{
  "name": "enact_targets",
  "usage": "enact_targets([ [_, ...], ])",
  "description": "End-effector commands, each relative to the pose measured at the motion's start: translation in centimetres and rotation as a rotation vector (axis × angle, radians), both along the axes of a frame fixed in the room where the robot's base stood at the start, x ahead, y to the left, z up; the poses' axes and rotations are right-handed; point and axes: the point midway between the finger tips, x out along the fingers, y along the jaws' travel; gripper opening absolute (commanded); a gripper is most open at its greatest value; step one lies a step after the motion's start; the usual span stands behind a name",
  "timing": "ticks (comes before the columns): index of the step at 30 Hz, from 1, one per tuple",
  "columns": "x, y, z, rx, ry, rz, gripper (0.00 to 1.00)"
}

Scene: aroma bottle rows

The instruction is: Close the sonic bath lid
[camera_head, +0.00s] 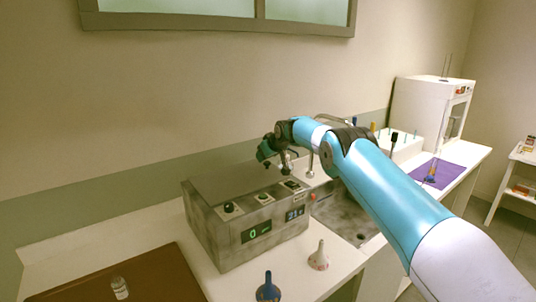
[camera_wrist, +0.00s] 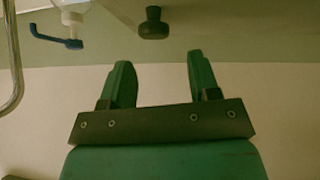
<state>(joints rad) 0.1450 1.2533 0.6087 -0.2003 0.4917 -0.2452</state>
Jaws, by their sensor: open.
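The sonic bath (camera_head: 236,238) is a worn grey box with knobs and two lit displays on its sloping front panel, standing on the white counter. Its top (camera_head: 225,183) looks like a flat grey surface; the far right part is hard to make out behind my arm. My gripper (camera_head: 264,155) is above the bath's back right part. In the wrist view my gripper (camera_wrist: 158,60) has its green fingers apart with nothing between them. A dark knob (camera_wrist: 153,22) shows just beyond the fingertips, apart from them; it seems to be the lid's knob. The wrist picture appears upside down.
A small bottle (camera_head: 120,288) is on a brown board at left. A sink (camera_head: 350,215) lies right of the bath. A white blue-nozzled bottle (camera_wrist: 73,22) shows in the wrist view.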

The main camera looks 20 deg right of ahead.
Motion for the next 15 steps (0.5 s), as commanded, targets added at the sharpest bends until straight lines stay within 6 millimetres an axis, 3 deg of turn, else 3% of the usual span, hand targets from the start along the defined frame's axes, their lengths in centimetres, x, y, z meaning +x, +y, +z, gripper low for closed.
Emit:
enact_targets([
  [8,-1.0,-0.2,0.9,0.0,-0.001,-0.001,0.56],
  [15,-4.0,-0.5,3.6,-0.001,-0.001,-0.001,0.56],
])
